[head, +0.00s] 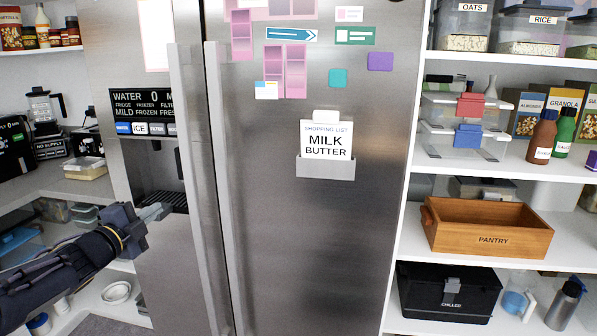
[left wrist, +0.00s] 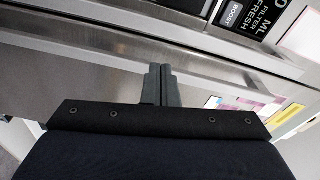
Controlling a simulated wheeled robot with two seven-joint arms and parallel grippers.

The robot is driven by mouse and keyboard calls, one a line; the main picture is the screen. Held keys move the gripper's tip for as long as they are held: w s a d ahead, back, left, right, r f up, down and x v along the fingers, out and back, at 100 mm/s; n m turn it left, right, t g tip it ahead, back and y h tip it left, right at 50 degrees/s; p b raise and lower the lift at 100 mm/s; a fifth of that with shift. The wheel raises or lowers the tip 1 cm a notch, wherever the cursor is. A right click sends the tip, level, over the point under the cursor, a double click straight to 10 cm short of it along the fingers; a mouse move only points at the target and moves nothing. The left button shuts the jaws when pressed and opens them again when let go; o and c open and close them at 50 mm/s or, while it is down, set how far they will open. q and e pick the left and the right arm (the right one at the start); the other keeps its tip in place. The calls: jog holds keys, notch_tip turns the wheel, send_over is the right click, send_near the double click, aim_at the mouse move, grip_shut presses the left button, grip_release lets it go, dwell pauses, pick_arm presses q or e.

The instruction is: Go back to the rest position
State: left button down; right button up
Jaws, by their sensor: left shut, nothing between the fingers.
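My left gripper (head: 156,212) comes in from the left in the head view, in front of the water dispenser on the fridge's left door. It is shut with nothing in it. In the left wrist view its two fingers (left wrist: 161,85) lie together, pointing at the steel door. The side-by-side fridge (head: 300,230) stands straight ahead, with both doors looking shut. Its two long vertical handles (head: 196,170) run down the middle, to the right of my left gripper. I cannot tell whether the fingers touch the fridge. My right gripper is not in view.
A shopping list holder (head: 326,167) and magnets are on the right door. At the right, shelves hold a wooden pantry crate (head: 487,238), a black chilled box (head: 449,291) and bottles. At the left, a counter (head: 45,182) and lower shelves stand close to my left arm.

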pick_arm(q)
jog(key=s+f+n+g+y, duration=0.2)
jog(key=s+n+g+y, duration=0.3)
jog(key=s+n, duration=0.9)
jog(key=s+d+f+n+g+h, duration=0.1)
jog(key=s+d+f+n+g, duration=0.1)
jog(key=s+d+f, duration=0.2)
jog(key=s+d+f+n+g+h+p, duration=0.1)
jog(key=s+d+f+n+g+h, duration=0.1)
jog(key=s+d+f, duration=0.2)
jog(key=s+d+f+n+g+h, duration=0.1)
jog(key=s+d+f+n+g, duration=0.1)
jog(key=s+d+f, duration=0.3)
jog(key=s+d, duration=0.4)
jog(key=s, duration=0.5)
jog(key=shift+s+d+g+h, duration=0.2)
jog(key=shift+s+g+h, duration=0.1)
jog(key=shift+g+h, duration=0.1)
